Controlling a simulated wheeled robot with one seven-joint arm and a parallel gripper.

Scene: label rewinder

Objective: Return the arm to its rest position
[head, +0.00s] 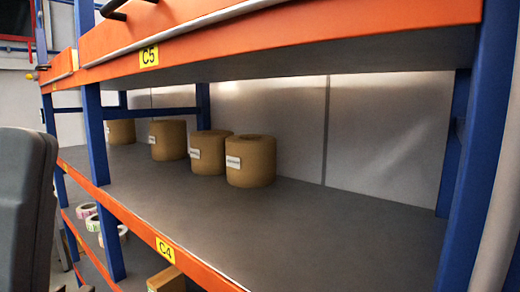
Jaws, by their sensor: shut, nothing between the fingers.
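My gripper is not in view in the head view, and I cannot see what pose my arm holds. A dark grey rounded shape stands close at the left edge; I cannot tell whether it is part of my own body.
A rack with blue posts (93,135) and orange beams fills the view. Several brown rolls (250,162) stand upright on the grey shelf (330,225) labelled C4 (165,250). Its right half is clear. Above is the shelf labelled C5 (149,56). Small label rolls (87,210) lie below.

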